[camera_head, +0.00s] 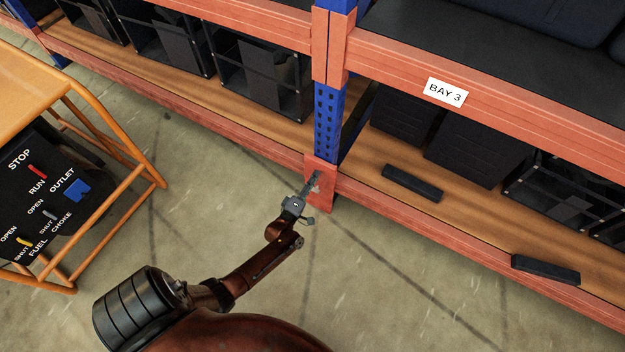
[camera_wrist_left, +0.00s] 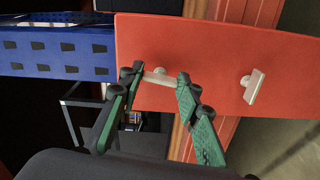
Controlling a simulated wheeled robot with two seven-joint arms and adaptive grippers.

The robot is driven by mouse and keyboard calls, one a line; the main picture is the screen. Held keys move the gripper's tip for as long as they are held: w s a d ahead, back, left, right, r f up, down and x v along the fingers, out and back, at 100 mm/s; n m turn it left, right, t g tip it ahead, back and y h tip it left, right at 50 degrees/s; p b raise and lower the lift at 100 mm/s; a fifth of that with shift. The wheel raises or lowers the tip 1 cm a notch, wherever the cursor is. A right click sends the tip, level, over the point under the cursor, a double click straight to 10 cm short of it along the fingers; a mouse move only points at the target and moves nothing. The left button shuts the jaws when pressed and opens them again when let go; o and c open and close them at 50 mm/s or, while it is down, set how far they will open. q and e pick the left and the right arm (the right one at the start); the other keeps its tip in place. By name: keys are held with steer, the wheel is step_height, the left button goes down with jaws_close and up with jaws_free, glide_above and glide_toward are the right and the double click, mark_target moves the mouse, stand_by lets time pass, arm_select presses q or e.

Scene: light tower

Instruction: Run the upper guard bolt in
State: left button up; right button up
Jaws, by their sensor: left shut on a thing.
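The red guard plate (camera_head: 322,197) covers the foot of the blue rack upright (camera_head: 328,122). It fills much of the left wrist view (camera_wrist_left: 215,55), with the blue upright to its left. The upper guard bolt (camera_wrist_left: 158,78), pale and nearer the upright, lies between the fingertips of my left gripper (camera_wrist_left: 160,75). My left gripper is shut on it, close in front of the plate; it also shows in the head view (camera_head: 311,184). The lower guard bolt (camera_wrist_left: 253,86), with a flat pale head, stands out of the plate, clear of the fingers. How deep either bolt sits is unclear.
An orange-framed machine (camera_head: 125,135) with a black control panel stands at the left. The red lower rack beam (camera_head: 450,235) runs beside the guard. Dark bars (camera_head: 412,183) and black crates lie on the wooden shelf. The concrete floor before the guard is clear.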

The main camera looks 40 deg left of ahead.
steer(key=s+d+r+g+p, duration=0.1)
steer(key=s+d+r, duration=0.1)
steer(key=s+r, duration=0.1)
arm_select(q)
steer(key=shift+s+d+f+m+b, duration=0.1)
steer(key=shift+m+b, duration=0.15)
steer(key=shift+m, duration=4.85)
steer(key=shift+s+a+f+m+b, duration=0.15)
steer(key=shift+m+b, duration=0.15)
steer(key=shift+m, duration=4.8)
steer(key=shift+w+d+f+m+b, duration=0.15)
steer(key=shift+m+b, duration=0.1)
steer(key=shift+m, duration=4.85)
arm_select(e)
steer(key=shift+t, duration=0.6)
steer(key=shift+w+a+f, duration=0.4)
steer(key=shift+w+f, duration=0.15)
steer(key=shift+f, duration=0.1)
steer(key=shift+w+a+f, duration=0.4)
steer(key=shift+w+f, duration=0.15)
steer(key=shift+f, duration=0.15)
steer(key=shift+w+a+f, duration=0.4)
steer(key=shift+w+f, duration=0.15)
steer(key=shift+f, duration=0.1)
